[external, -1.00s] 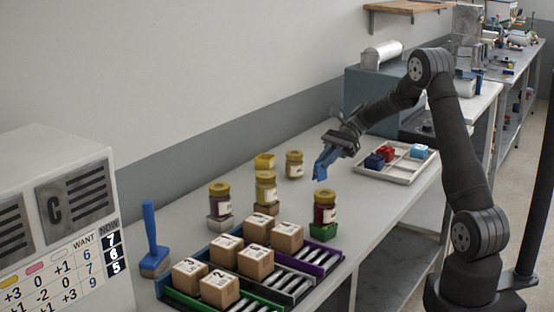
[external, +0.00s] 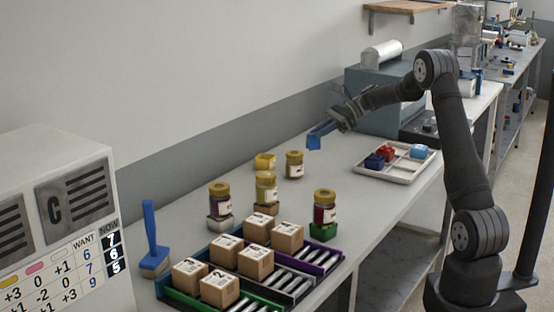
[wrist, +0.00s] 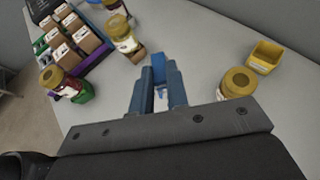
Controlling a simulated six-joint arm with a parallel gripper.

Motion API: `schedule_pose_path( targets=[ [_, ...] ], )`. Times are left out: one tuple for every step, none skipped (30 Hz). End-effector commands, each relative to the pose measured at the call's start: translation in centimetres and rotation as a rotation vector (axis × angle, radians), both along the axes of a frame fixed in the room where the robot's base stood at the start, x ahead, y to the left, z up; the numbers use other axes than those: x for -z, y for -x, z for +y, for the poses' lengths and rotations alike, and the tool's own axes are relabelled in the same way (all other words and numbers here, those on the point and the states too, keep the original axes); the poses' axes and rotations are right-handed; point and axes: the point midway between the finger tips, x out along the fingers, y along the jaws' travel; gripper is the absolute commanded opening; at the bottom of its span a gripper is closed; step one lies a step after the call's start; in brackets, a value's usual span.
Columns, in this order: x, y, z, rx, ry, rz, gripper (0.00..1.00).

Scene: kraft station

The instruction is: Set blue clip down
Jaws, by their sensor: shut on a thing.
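My gripper (external: 323,132) has blue fingers and is up in the air over the back of the bench, behind the jars. It is shut on the blue clip (external: 313,142), which hangs at the fingertips. In the wrist view the clip (wrist: 159,70) shows between the two fingers (wrist: 158,92), above bare bench top. The clip is small and close in colour to the fingers, so its exact shape is hard to tell.
A pale divided tray (external: 372,174) at right holds red, dark blue and light blue pieces. Several jars, one of them here (external: 294,164), and a yellow bin (external: 265,161) stand nearer. Boxes (external: 255,262) sit on roller lanes in front.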

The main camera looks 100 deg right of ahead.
Motion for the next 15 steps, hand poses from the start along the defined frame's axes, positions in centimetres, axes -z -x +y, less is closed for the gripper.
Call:
schedule_pose_path(
  targets=[
    [0.2, 0.1, -2.1, 0.074, 0.001, 0.0, 0.0],
    [0.3, 0.2, -3.4, 0.124, 0.0, -0.001, 0.0],
    [0.3, 0.4, -5.2, 0.192, 0.002, 0.0, 0.0],
    [0.3, 0.6, -6.5, 0.245, 0.001, -0.001, 0.0],
    [0.3, 0.8, -7.9, 0.297, 0.002, -0.001, 0.0],
    [0.2, 1.1, -9.6, 0.368, 0.002, -0.001, 0.0],
    [0.1, 1.4, -11.0, 0.419, 0.003, -0.003, 0.0],
    [0.1, 1.7, -12.2, 0.471, 0.002, -0.001, 0.0],
    [-0.1, 2.1, -13.8, 0.536, 0.003, -0.001, 0.0],
    [-0.2, 2.5, -14.9, 0.583, 0.002, -0.001, 0.0],
    [-0.4, 2.8, -16.0, 0.628, 0.003, -0.002, 0.0],
    [-0.6, 3.3, -17.3, 0.683, 0.002, -0.002, 0.0],
    [-0.7, 3.7, -18.2, 0.721, 0.002, -0.002, 0.0],
    [-0.9, 4.0, -18.9, 0.754, 0.001, -0.002, 0.0],
    [-1.1, 4.4, -19.9, 0.796, 0.002, -0.001, 0.0]
  ],
)
